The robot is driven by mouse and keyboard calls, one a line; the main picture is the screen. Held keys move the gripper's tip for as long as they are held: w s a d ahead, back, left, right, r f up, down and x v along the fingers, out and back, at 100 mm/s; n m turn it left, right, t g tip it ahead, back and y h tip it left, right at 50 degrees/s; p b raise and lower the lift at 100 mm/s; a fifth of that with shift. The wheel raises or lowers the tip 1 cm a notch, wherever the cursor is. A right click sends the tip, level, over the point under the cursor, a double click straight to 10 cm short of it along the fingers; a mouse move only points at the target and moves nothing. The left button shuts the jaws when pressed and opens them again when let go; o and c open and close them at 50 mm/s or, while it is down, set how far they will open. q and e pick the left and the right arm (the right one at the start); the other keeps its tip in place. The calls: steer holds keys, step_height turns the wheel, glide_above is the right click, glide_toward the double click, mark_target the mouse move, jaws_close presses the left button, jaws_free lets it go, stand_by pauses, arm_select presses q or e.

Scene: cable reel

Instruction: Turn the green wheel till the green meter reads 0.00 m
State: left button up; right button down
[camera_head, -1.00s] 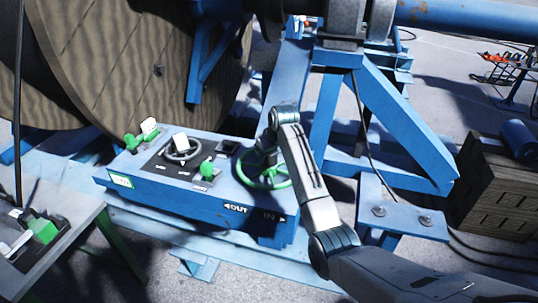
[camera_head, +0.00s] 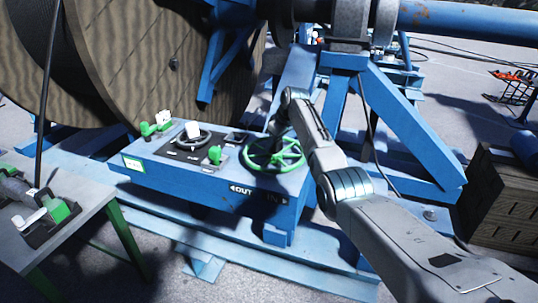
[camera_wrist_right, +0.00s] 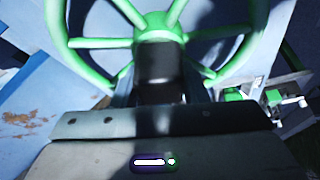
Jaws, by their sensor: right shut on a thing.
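The green wheel (camera_head: 276,168) lies on top of the blue control box (camera_head: 205,187), at its right end above the OUT and IN arrows. It fills the top of the right wrist view, with its spokes and hub (camera_wrist_right: 158,26). My right gripper (camera_head: 282,126) reaches down over the wheel and is shut on it; my own arm covers part of the rim. Dark fingers show in front of the hub in the wrist view. A small green-edged meter (camera_head: 133,163) is on the box's front left; its digits are too small to read. My left gripper is out of view.
A large wooden reel (camera_head: 165,60) stands behind the box. A blue stand (camera_head: 400,120) rises behind my right arm. A wooden crate (camera_head: 500,200) is at the right. A table (camera_head: 75,235) with a green-and-grey tool (camera_head: 50,212) is at the lower left.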

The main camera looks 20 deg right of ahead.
steer(key=shift+n, duration=0.4)
steer(key=shift+n+g+y+b, duration=0.3)
steer(key=shift+n+y+b, duration=0.1)
steer(key=shift+n+b, duration=0.55)
steer(key=shift+b, duration=0.3)
steer(key=shift+n, duration=0.25)
steer(key=shift+b, duration=0.35)
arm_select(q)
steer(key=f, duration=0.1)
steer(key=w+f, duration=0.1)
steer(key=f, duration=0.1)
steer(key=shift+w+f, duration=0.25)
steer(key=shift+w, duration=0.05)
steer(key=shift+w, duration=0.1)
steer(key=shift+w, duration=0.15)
arm_select(e)
steer(key=c, duration=0.8)
jaws_free()
steer(key=shift+c, duration=0.2)
